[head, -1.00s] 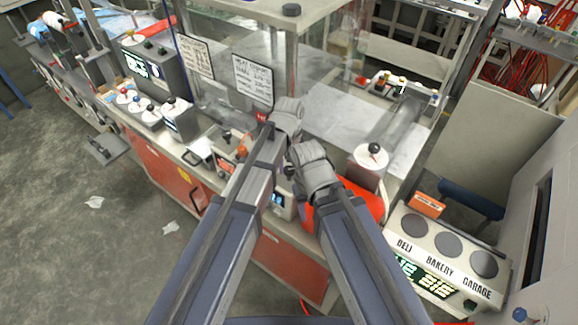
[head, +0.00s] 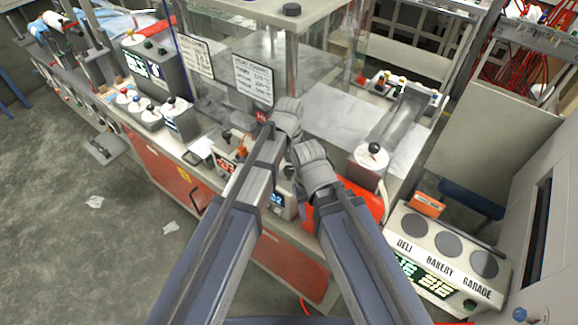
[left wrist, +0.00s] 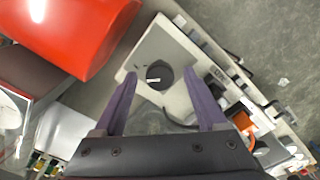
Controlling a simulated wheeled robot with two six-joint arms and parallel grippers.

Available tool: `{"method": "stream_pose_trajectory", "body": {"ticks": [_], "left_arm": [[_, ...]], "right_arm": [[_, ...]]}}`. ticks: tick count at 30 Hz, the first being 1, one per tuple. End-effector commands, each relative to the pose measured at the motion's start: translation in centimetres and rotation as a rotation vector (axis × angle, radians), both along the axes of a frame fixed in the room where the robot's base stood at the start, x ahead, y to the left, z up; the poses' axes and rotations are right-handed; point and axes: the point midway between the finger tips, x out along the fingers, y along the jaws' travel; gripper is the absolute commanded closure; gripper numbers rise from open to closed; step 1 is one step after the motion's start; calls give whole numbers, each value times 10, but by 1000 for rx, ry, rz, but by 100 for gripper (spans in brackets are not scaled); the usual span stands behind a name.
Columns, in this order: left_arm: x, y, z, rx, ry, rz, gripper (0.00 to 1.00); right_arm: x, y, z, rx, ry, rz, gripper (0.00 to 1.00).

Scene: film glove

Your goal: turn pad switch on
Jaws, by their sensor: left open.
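My left gripper (left wrist: 159,76) is open, with its two purple fingers apart, in the left wrist view. A round black knob or switch (left wrist: 158,70) on a cream panel (left wrist: 178,45) shows between and beyond the fingertips; I cannot tell whether they touch it. I cannot tell for sure which control is the pad switch. Several dark switches and an orange one (left wrist: 243,122) lie to the right. In the head view, a counter-front panel with a red display (head: 226,165) and an orange control (head: 241,152) sits left of my arms. My forearms hide the gripper fingers there.
A red curved thing (left wrist: 75,28) is close to the upper left in the left wrist view. Two paper signs (head: 253,81) stand above the counter. A cooker-like box with dark discs (head: 448,243) is at right. Open floor (head: 80,240) lies at left.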

Motion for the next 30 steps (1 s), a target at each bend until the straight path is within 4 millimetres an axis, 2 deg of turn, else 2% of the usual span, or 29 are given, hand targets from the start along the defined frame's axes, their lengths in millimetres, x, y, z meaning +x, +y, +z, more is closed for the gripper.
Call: {"method": "stream_pose_trajectory", "body": {"ticks": [8, 14, 24, 30], "left_arm": [[0, 0, 7, 0, 0, 0, 26], [0, 0, 26, 0, 0, 0, 26], [0, 0, 71, 0, 0, 0, 26], [0, 0, 79, 0, 0, 0, 26]], "right_arm": [[0, 0, 7, 0, 0, 0, 50], [0, 0, 26, 1, 0, -2, 50], [-1, 0, 71, 0, 2, 1, 50], [-1, 0, 79, 0, 3, 3, 50]]}}
